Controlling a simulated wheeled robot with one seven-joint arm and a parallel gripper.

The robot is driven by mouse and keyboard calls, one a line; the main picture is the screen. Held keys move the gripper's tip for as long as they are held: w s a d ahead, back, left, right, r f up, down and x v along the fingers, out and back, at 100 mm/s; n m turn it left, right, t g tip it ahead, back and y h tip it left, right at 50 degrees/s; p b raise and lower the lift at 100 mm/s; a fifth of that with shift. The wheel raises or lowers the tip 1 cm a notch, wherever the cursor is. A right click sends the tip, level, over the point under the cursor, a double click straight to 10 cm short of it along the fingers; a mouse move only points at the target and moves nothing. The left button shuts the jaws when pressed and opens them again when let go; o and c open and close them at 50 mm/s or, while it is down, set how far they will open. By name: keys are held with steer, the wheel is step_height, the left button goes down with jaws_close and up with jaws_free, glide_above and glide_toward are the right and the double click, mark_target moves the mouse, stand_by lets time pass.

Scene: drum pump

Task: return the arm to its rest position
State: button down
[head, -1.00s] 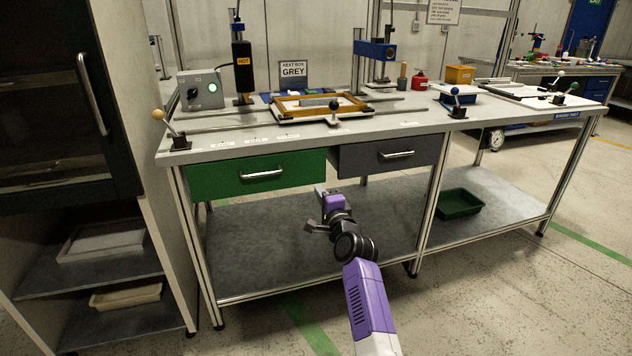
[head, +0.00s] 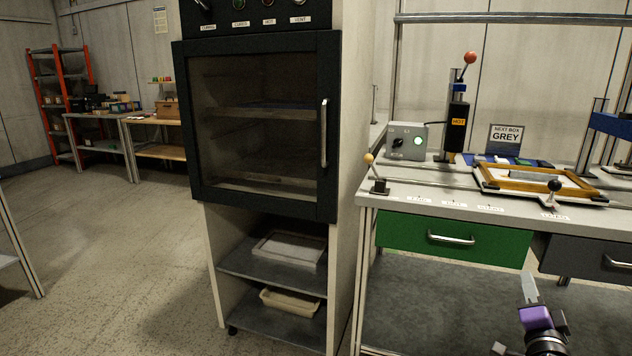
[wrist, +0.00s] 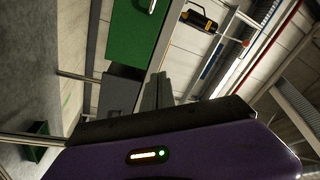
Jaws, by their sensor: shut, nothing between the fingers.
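My gripper (head: 528,287) is at the lower right of the head view, in front of the workbench and below the green drawer (head: 452,238). Its grey fingers and purple body show, with nothing held. In the wrist view the fingers (wrist: 156,92) are close together and shut, and the picture is turned on its side. The rest of my arm is mostly cut off by the bottom edge of the head view.
A dark oven cabinet (head: 262,120) with a glass door stands left of the bench. The bench top holds a grey control box (head: 408,141), a wooden frame (head: 535,182) and a small lever (head: 378,183). Open floor (head: 120,265) lies at the left.

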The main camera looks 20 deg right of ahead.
steer(key=s+a+f+n+t+y, duration=0.1)
steer(key=s+a+f+n+y, duration=0.25)
steer(key=s+a+n, duration=0.75)
steer(key=s+a+f+n+t+y, duration=0.2)
steer(key=s+a+f+n+y, duration=0.15)
steer(key=s+a, duration=0.85)
steer(key=s+a+f+n+g+y, duration=0.2)
steer(key=s+a+n+g+y, duration=0.25)
steer(key=s+a, duration=1.05)
step_height(320, 180, up, 20)
steer(key=p, duration=2)
steer(key=shift+m, duration=0.3)
steer(key=shift+w+f, duration=0.1)
